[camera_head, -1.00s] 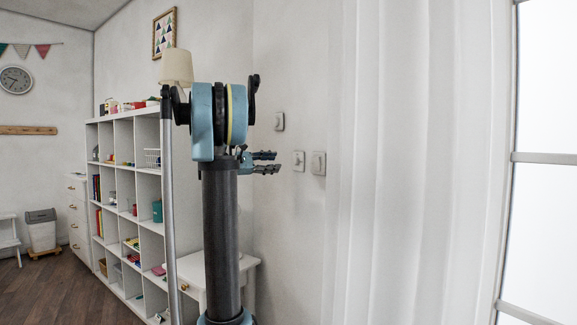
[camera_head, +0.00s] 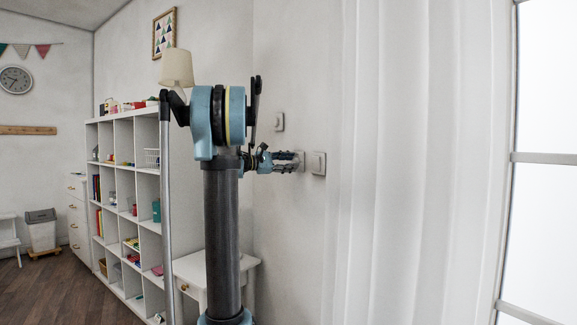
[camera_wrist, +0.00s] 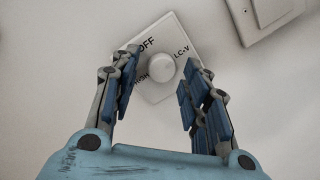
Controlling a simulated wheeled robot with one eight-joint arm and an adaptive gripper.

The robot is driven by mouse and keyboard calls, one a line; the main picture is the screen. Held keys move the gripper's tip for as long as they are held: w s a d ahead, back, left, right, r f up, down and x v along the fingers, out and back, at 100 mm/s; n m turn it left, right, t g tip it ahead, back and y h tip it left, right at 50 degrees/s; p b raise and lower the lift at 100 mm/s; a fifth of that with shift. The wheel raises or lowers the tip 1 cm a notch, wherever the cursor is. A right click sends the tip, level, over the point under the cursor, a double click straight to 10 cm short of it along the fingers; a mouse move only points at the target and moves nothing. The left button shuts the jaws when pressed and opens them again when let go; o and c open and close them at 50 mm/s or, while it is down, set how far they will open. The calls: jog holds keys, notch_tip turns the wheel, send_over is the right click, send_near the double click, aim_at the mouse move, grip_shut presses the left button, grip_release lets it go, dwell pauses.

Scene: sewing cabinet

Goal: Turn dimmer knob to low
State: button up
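The dimmer knob (camera_wrist: 161,67) is a round white knob on a square white plate (camera_wrist: 180,30) on the wall. The plate carries the marks OFF, HIGH and one that reads like LOW, and looks tilted in the wrist view. My gripper (camera_wrist: 153,88) is open, its blue-padded fingers on either side of the plate. No finger visibly touches the knob. In the head view my gripper (camera_head: 300,161) reaches right to the wall, in front of the dimmer plate (camera_head: 301,155), which it mostly hides.
A switch plate (camera_head: 318,163) is on the wall just right of the dimmer; its corner (camera_wrist: 262,18) shows at upper right in the wrist view. Another plate (camera_head: 279,122) is higher left. A white table (camera_head: 190,268) stands below, and a curtain (camera_head: 410,160) hangs to the right.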

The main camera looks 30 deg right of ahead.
jog(key=c, duration=0.7)
jog(key=shift+m, duration=0.6)
jog(key=shift+c, duration=0.2)
jog(key=o, duration=1.1)
jog(key=shift+c, duration=0.2)
jog(key=shift+a, duration=0.1)
jog(key=w+a, duration=0.1)
jog(key=a, duration=1)
jog(key=shift+w+a, duration=0.2)
jog(key=shift+a, duration=0.2)
jog(key=shift+s, duration=0.1)
